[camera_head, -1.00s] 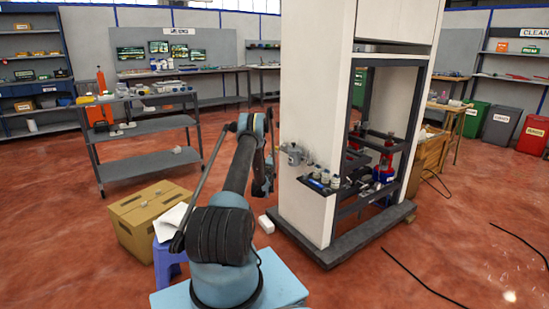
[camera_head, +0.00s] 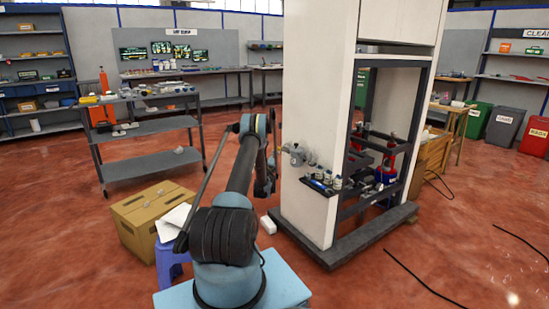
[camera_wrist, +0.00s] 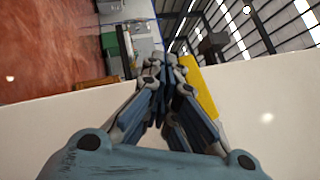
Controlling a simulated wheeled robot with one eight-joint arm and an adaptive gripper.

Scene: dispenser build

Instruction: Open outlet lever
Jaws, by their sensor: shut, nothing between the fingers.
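The white dispenser cabinet (camera_head: 322,130) stands right of my arm in the head view. A grey outlet fitting (camera_head: 297,153) sticks out from its left side, above a small dark shelf. I cannot make out its lever there. In the wrist view my gripper (camera_wrist: 166,62) is shut and empty, with its fingertips together. A yellow bar (camera_wrist: 203,92), possibly the outlet lever, shows just right of and partly behind the fingers. I cannot tell whether they touch. In the head view my gripper is mostly hidden behind my arm, left of the cabinet.
Small bottles stand on the dark shelf (camera_head: 318,188) below the outlet. A grey cart (camera_head: 150,165) is farther back. Red floor lies open between cart and cabinet.

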